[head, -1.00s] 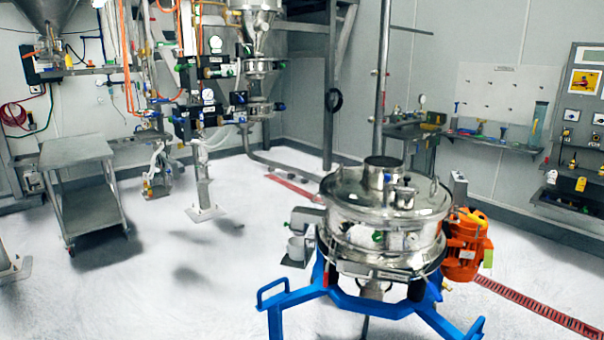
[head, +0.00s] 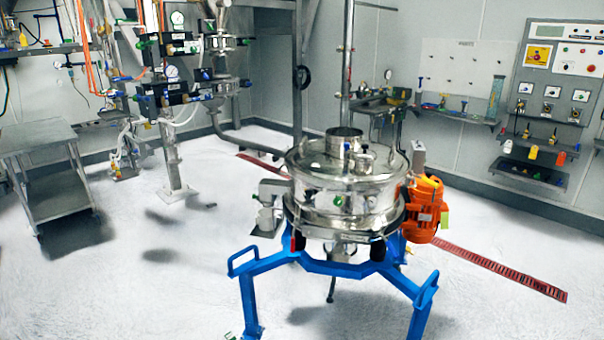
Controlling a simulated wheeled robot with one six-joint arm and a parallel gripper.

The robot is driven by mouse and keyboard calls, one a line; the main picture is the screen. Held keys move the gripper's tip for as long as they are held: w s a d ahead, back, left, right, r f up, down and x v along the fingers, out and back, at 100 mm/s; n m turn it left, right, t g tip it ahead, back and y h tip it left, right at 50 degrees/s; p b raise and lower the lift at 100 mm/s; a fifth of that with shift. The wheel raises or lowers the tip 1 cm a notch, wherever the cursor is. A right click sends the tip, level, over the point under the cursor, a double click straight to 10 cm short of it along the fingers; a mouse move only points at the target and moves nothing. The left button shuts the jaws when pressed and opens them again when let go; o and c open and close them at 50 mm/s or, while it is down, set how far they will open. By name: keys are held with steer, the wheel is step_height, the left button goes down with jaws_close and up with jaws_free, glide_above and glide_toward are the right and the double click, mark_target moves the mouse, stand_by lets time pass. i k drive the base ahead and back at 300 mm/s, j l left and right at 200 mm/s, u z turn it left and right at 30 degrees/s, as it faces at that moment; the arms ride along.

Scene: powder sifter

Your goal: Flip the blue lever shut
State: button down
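My gripper is not in view.
An orange motor (head: 424,210) juts from the sifter's right side. A grey cart (head: 45,175) stands at the left. A shelf (head: 460,115) and control panel (head: 560,80) line the right wall. A red floor drain (head: 500,270) runs at right. White floor is free between cart and sifter.

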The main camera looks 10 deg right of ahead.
mark_target(388, 243)
steer(key=i+l, duration=0.4)
steer(key=i, duration=0.2)
steer(key=i+l, duration=0.4)
steer(key=i, duration=0.15)
